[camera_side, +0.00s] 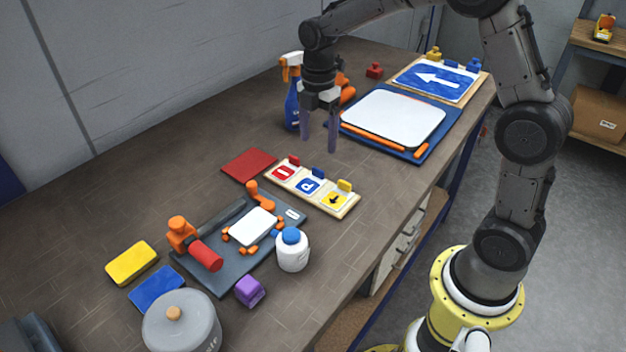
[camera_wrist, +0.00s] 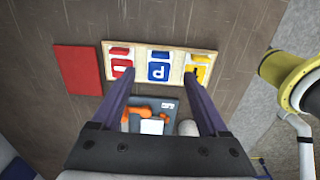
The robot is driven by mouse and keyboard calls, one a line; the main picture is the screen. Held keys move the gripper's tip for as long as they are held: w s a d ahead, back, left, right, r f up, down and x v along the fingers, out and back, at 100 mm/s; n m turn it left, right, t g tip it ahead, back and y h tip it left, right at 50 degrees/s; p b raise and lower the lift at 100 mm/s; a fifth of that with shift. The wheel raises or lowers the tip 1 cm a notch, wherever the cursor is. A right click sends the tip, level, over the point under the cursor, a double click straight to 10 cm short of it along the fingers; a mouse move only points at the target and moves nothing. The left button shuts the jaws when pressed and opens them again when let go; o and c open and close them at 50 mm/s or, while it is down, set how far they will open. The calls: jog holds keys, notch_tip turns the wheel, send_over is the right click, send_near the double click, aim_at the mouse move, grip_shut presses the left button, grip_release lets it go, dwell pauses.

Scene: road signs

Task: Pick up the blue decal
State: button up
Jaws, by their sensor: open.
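The blue decal (camera_side: 309,185) bears a white letter-like mark and lies in the middle of a pale wooden tray (camera_side: 331,207). A red decal (camera_side: 283,173) and a yellow decal (camera_side: 334,200) lie on either side of it. In the wrist view the blue decal (camera_wrist: 159,71) shows beyond the fingers and between them. My gripper (camera_side: 319,146) is open and empty, pointing down above the table, behind the tray in the side view. It also shows in the wrist view (camera_wrist: 158,85). A small blue block (camera_side: 318,173) sits at the tray's edge by the blue decal.
A red sheet (camera_side: 249,165) lies beside the tray. A grey fixture (camera_side: 222,279) with orange clamps and a white bottle (camera_side: 292,252) stand in front. A blue-framed white board (camera_side: 395,118) and a spray bottle (camera_side: 292,98) are behind.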

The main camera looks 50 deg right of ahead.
aim_at(317, 170)
jog(key=shift+a+f, duration=0.15)
jog(key=shift+f, duration=4.25)
grip_shut()
